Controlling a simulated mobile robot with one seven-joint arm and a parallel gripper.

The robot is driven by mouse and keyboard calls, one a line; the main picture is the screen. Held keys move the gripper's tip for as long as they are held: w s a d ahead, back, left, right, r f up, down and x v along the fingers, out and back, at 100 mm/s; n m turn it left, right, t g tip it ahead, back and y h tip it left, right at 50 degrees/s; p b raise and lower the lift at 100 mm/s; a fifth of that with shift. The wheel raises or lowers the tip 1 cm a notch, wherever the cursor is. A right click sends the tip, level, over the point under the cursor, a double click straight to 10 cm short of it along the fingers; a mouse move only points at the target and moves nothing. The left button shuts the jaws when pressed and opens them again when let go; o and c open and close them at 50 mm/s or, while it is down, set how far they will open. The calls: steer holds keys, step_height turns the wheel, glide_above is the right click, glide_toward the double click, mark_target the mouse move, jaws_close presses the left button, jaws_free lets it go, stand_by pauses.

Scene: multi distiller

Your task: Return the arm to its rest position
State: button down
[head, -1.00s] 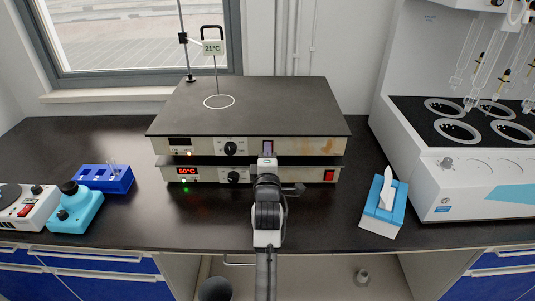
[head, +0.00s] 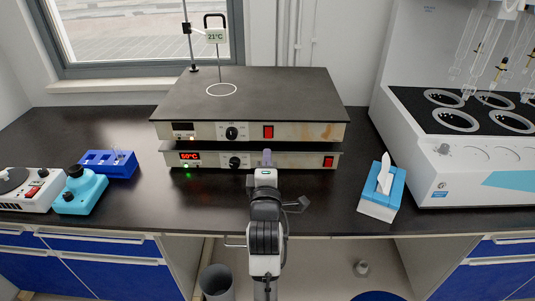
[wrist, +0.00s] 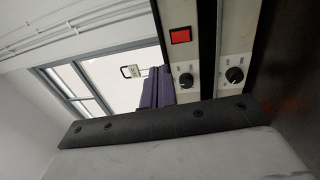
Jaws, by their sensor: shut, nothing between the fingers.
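My arm reaches up from the bottom middle of the head view, and my gripper (head: 266,158) is at its far end, in front of the lower hot plate. In the wrist view the purple-grey fingers (wrist: 159,87) are together with nothing between them. The upper hot plate (head: 310,95) has a dark top, a knob and a red switch (head: 268,132). The lower hot plate (head: 300,160) shows a red 50°C display and a green light. My gripper looks apart from both, though the exact gap is hard to tell.
A blue tissue box (head: 381,205) stands to the right, beside the large white distiller unit (head: 470,180). A blue rack (head: 107,163), a turquoise device (head: 79,193) and a white device (head: 25,195) stand at the left. The black bench (head: 210,210) is clear in front of the plates.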

steer(key=shift+s+r, duration=0.1)
steer(key=shift+s, duration=0.7)
